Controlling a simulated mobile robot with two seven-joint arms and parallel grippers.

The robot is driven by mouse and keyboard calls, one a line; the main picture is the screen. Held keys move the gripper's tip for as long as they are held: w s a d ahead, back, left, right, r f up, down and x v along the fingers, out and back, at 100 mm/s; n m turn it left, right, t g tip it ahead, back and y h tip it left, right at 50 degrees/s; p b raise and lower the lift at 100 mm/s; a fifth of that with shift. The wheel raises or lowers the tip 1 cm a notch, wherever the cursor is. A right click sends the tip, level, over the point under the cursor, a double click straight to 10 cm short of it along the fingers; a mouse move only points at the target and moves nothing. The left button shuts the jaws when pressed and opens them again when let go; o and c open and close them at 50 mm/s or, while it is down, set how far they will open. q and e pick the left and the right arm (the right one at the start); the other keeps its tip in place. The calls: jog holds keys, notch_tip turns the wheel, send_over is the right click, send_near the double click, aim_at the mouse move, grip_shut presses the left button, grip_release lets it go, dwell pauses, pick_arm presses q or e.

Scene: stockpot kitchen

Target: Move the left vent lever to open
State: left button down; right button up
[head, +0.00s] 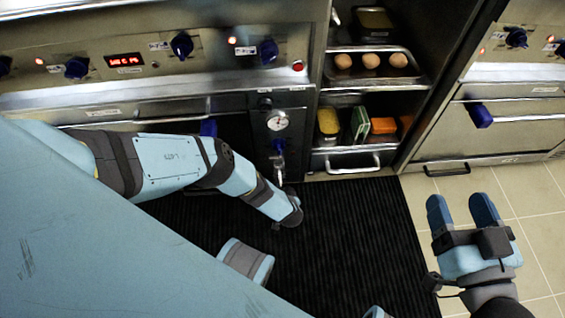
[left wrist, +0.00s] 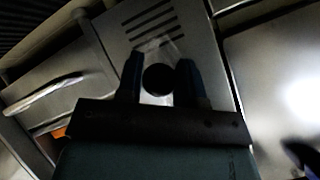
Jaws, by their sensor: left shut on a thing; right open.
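In the left wrist view, a round black knob (left wrist: 158,79), which appears to be the end of the left vent lever, sits in front of a metal panel with dark vent slots (left wrist: 150,22). My left gripper (left wrist: 160,64) is shut on this knob, with one finger on each side. The lever's stem and its exact position are hidden. In the head view my left arm reaches down by the stove front; its gripper and the lever cannot be made out there. My right gripper (head: 462,208) is open and empty above the tiled floor at the right.
A stove with blue knobs (head: 182,45) and a pressure gauge (head: 278,120) lies behind my left arm. Shelves at the back hold a tray of eggs (head: 371,62) and food containers (head: 328,121). A black ribbed mat (head: 350,230) covers the floor. A drawer handle (head: 352,163) sticks out.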

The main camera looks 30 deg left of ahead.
pick_arm(q)
jog(key=shift+w, duration=0.2)
pick_arm(e)
jog(key=shift+d+f, duration=0.1)
pick_arm(q)
jog(key=c, duration=0.8)
grip_release()
pick_arm(e)
jog(key=shift+w, duration=0.1)
pick_arm(q)
jog(key=shift+s, duration=0.1)
